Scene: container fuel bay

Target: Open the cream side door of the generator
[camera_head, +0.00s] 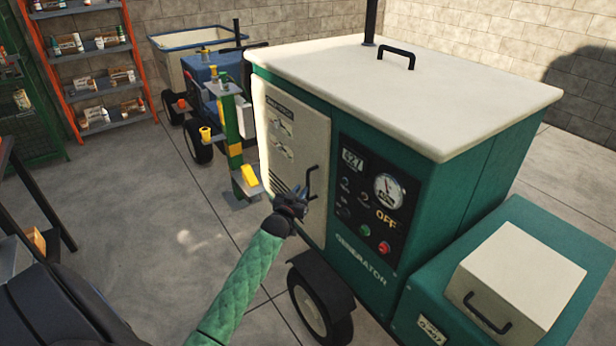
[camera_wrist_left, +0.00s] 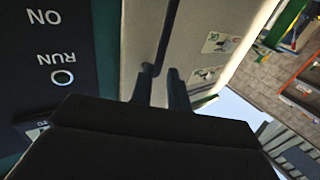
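The generator (camera_head: 440,215) is a green box with a cream lid. Its cream side door (camera_head: 312,135) is on the face toward me, left of the control panel, and looks shut or nearly so; a small gap cannot be ruled out. A dark upright door handle (camera_head: 311,178) is at the door's right edge. My left gripper (camera_head: 297,197) is at the handle's lower part. In the left wrist view, the handle (camera_wrist_left: 166,38) runs down toward the left finger, and the fingers (camera_wrist_left: 161,88) are apart. Whether they touch the handle is unclear. My right gripper is not in view.
The control panel (camera_head: 370,195), with gauge and buttons, is right of the door. A wheel (camera_head: 318,305) stands below it. A green post with yellow parts (camera_head: 232,125) and a blue cart (camera_head: 205,75) stand left of the door. Concrete floor (camera_head: 130,190) is clear farther left.

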